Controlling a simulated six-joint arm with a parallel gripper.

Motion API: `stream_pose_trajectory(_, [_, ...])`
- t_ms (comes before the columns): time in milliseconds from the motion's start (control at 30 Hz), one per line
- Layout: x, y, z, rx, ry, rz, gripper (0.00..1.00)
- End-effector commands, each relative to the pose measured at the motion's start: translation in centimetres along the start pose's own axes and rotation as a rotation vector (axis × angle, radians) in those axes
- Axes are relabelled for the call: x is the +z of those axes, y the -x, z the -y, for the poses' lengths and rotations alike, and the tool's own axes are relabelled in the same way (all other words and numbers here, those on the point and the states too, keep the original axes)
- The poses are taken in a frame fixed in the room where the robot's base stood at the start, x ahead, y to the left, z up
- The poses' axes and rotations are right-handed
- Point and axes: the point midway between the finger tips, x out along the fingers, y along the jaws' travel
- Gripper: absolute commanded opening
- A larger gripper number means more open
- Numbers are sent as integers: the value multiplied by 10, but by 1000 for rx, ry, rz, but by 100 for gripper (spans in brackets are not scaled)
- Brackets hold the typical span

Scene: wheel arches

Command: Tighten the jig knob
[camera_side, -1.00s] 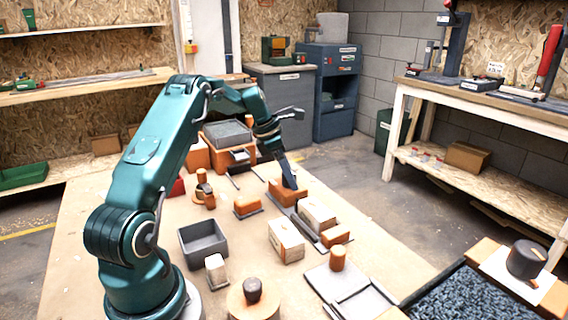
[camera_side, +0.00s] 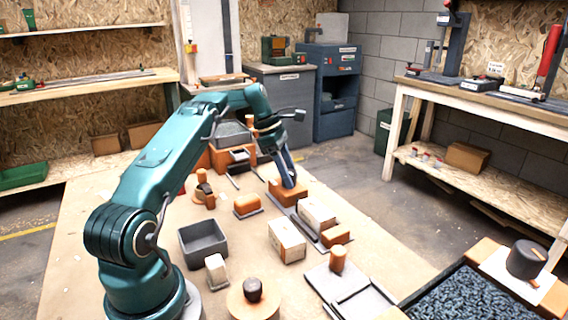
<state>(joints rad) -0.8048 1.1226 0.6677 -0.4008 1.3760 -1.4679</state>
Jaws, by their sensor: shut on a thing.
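The jig appears to be the dark rail (camera_side: 308,232) on the tan table, with orange end blocks and a pale block (camera_side: 317,213) between them. My gripper (camera_side: 288,185) points down at the far orange block (camera_side: 289,195), its tips shut at the block's top. I cannot make out a separate knob there; the fingers may hide it. The near orange block (camera_side: 335,236) stands at the other end of the rail.
A second pale block (camera_side: 287,240) lies left of the rail. A dark open bin (camera_side: 203,242), a small orange block (camera_side: 247,205) and an orange cylinder (camera_side: 338,260) on a plate stand nearby. A tray of dark pieces (camera_side: 465,298) is at front right.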

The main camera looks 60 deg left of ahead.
Motion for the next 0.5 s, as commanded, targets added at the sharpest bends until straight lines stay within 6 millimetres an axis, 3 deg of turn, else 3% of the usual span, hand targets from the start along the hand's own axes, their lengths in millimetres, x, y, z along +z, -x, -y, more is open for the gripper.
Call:
stream_pose_trajectory(400, [0,0,0,-6,-17,0,0])
stream_pose_trajectory(433, [0,0,0,-6,-17,0,60])
stream_pose_trajectory(500, [0,0,0,-6,-17,0,79])
